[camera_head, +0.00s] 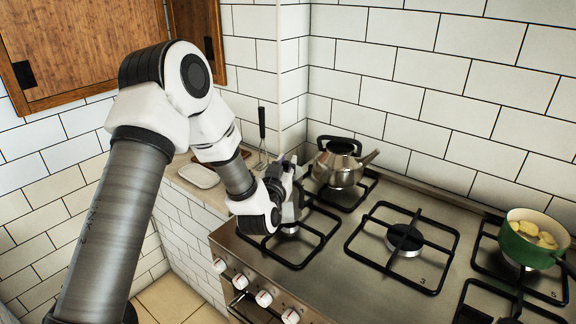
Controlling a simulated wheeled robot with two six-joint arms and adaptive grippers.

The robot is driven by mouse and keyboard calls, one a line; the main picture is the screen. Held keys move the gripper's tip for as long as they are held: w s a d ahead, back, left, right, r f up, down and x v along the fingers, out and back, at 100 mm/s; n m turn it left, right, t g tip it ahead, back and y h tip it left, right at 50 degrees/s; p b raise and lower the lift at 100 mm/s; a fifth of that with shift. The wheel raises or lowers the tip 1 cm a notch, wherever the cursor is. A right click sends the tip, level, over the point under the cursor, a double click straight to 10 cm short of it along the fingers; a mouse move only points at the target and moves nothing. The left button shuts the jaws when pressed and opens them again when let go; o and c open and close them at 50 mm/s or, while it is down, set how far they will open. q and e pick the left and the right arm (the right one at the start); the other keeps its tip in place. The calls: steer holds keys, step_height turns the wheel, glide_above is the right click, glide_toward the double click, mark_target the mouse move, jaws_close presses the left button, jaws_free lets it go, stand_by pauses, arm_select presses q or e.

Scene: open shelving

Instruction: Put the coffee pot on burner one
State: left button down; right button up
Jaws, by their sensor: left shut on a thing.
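My left gripper (283,182) is over the front-left burner (318,240) and is shut on a small grey metal thing (293,208), which looks like the coffee pot. My wrist and fingers hide most of it. Its lower end is at or just above the middle of that burner; I cannot tell whether it touches. No burner number shows there. A shiny metal kettle (340,168) with a black handle and a spout pointing right stands on the back-left burner, just behind the gripper. My right gripper is not in view.
The middle burner (404,238), marked 3, is empty. A green pot (528,256) with yellowish food stands on the back-right burner. A white dish (199,176) and an upright dark-handled utensil (262,125) are on the left counter. White tiled walls close off the back and left.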

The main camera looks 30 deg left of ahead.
arm_select(q)
steer(key=shift+w+a+f, duration=0.15)
steer(key=shift+w+f, duration=0.1)
steer(key=shift+w, duration=0.15)
steer(key=c, duration=1)
jaws_free()
steer(key=shift+s, duration=0.25)
steer(key=shift+c, duration=0.2)
steer(key=shift+s+r, duration=0.15)
steer(key=shift+r, duration=0.05)
steer(key=shift+f, duration=0.15)
steer(key=b+v, duration=0.3)
steer(key=v, duration=0.9)
